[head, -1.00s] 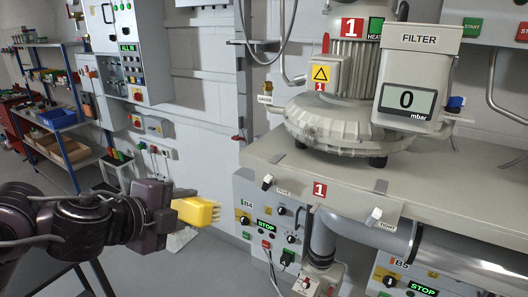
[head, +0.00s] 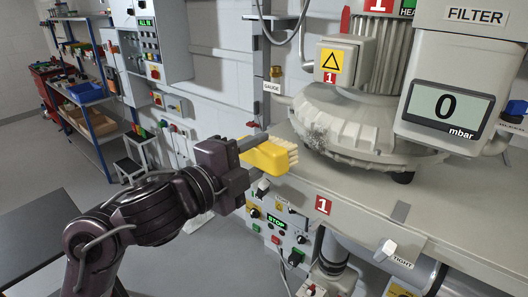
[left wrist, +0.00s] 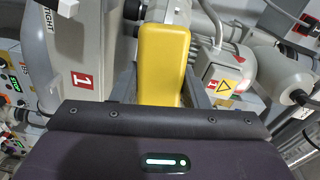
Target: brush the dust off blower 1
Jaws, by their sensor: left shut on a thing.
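Blower 1 (head: 345,125) is a pale grey round ribbed casing with a motor on top, standing on a grey bench. A dark speckled dust patch (head: 318,137) is on its left front side. My left gripper (head: 246,150) is shut on a yellow brush (head: 264,156) at the bench's front left. The pale bristles point right, close to the blower's lower left side; I cannot tell whether they touch it. In the left wrist view the brush (left wrist: 163,65) stands between the fingers, and the blower's terminal box (left wrist: 226,72) shows beyond. My right gripper is out of view.
A FILTER box (head: 450,90) reading 0 mbar stands at the right of the blower. White knobs sit along the bench front (head: 345,215). A gauge fitting (head: 275,78) rises behind the brush. A control panel (head: 280,225) lies below. Blue shelves (head: 85,95) stand far left.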

